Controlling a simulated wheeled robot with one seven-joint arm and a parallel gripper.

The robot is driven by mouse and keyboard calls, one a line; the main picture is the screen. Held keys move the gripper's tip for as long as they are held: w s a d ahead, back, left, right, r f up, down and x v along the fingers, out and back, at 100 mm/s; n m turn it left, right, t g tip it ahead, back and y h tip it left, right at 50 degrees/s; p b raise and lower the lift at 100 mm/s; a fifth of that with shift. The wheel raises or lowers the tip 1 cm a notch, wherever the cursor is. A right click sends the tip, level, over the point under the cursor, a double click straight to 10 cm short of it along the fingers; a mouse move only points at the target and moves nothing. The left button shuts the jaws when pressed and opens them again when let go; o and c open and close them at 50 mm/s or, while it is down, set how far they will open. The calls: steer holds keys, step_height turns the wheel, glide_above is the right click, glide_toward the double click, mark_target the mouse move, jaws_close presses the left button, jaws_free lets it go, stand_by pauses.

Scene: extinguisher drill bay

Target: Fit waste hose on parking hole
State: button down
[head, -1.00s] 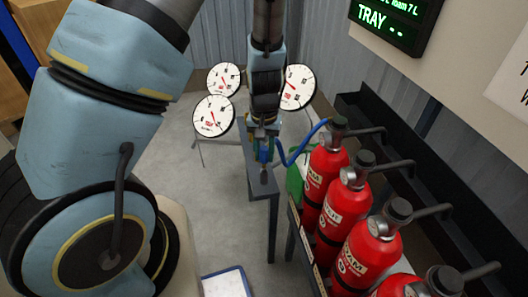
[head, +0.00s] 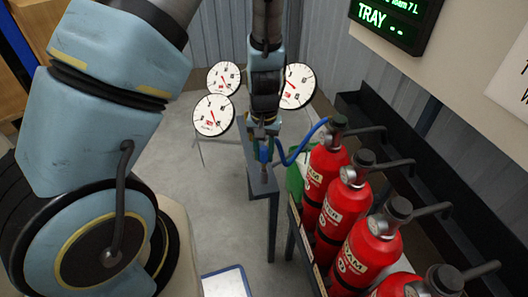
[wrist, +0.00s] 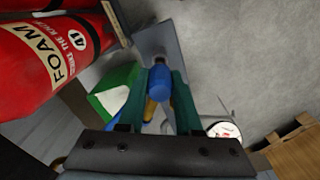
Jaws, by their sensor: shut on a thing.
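The waste hose (head: 302,149) is a blue hose that curves from the top of the farthest red extinguisher to my gripper (head: 262,146). In the wrist view, my gripper (wrist: 160,88) has its two green fingers shut on the hose's blue end fitting (wrist: 158,84). A small grey tip shows past the fitting. The fitting is over the narrow grey stand (head: 258,187), whose top also shows in the wrist view (wrist: 160,36). I cannot make out the parking hole, nor whether the tip touches the stand.
Red foam extinguishers (head: 347,209) stand in a row on a rack to the right. A green container (head: 294,179) is beside the stand. Several round dials (head: 213,115) stand behind. A dark sign (head: 394,27) reads TRAY. Grey floor left of the stand is clear.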

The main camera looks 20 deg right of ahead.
mark_target(264, 162)
steer(key=shift+f, duration=0.25)
steer(key=shift+f+b, duration=0.95)
steer(key=shift+f+b, duration=0.5)
steer(key=shift+f, duration=0.25)
stand_by(1.1)
steer(key=c, duration=0.5)
jaws_free()
steer(key=shift+r, duration=0.1)
step_height(264, 162, up, 11)
steer(key=shift+f+p, duration=0.2)
steer(key=shift+p, duration=0.5)
steer(key=a+r+n+p, duration=0.1)
steer(key=a+r+p, duration=0.1)
steer(key=a+r, duration=0.3)
steer(key=a+r+n+t+p, duration=0.1)
steer(key=a+r, duration=0.5)
steer(key=a, duration=0.6)
steer(key=w+a+r+n+p, duration=0.1)
steer(key=a+r+n+p, duration=0.2)
steer(key=a+r, duration=0.2)
steer(key=shift+w+a+r+t, duration=0.15)
steer(key=shift+a+t, duration=0.15)
steer(key=shift+a, duration=1.4)
